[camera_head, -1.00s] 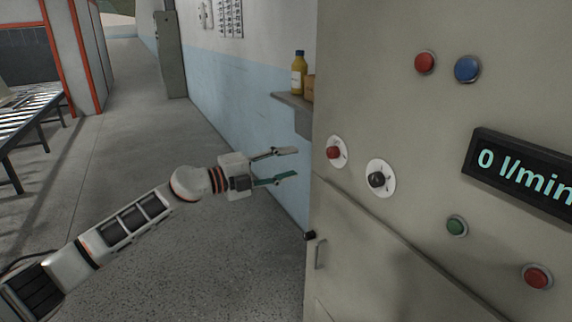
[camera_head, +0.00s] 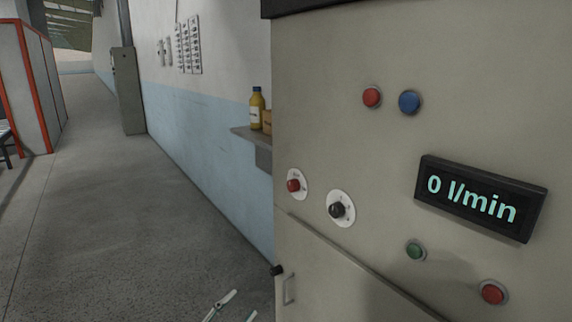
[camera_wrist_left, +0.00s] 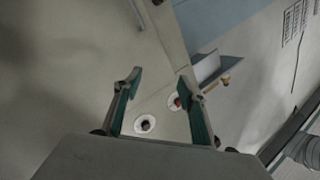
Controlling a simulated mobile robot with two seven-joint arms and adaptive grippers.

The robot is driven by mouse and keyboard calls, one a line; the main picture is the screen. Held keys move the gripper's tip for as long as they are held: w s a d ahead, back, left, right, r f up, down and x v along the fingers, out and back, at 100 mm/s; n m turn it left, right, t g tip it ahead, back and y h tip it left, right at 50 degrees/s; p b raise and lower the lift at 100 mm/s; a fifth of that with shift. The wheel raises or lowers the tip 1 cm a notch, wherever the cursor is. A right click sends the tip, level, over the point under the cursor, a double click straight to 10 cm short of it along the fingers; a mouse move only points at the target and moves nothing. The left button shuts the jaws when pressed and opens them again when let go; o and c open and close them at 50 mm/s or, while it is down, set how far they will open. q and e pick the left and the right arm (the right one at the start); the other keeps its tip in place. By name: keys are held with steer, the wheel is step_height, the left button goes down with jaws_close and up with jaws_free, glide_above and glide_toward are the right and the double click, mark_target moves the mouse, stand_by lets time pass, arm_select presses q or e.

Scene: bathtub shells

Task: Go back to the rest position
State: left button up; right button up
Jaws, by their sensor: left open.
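My left gripper (camera_head: 234,309) shows only by its fingertips at the bottom edge of the head view, low in front of the control cabinet (camera_head: 330,130). Its two fingers are apart with nothing between them. In the left wrist view the open left gripper (camera_wrist_left: 158,92) shows both fingers with green pads, and the cabinet face lies beyond them. The red knob (camera_head: 293,186) and black knob (camera_head: 337,210) are on the cabinet, apart from the gripper. My right gripper is not in view.
The cabinet carries a display (camera_head: 480,198) reading 0 l/min, red, blue and green buttons, and a door handle (camera_head: 289,289). A shelf (camera_head: 250,136) with a yellow bottle (camera_head: 257,108) is on the wall behind. The floor (camera_head: 110,230) to the left is clear.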

arm_select(q)
steer(key=s+a+f+n+g+y, duration=0.2)
steer(key=s+a+f+n+y, duration=0.1)
steer(key=s+f, duration=0.8)
steer(key=s+a+f+n+g+y, duration=0.3)
steer(key=s+a+f+n, duration=0.3)
steer(key=s+f, duration=0.6)
steer(key=s+a, duration=0.1)
steer(key=s, duration=0.2)
steer(key=shift+s+g+y, duration=0.3)
steer(key=shift+s+y, duration=0.1)
steer(key=shift+f, duration=0.1)
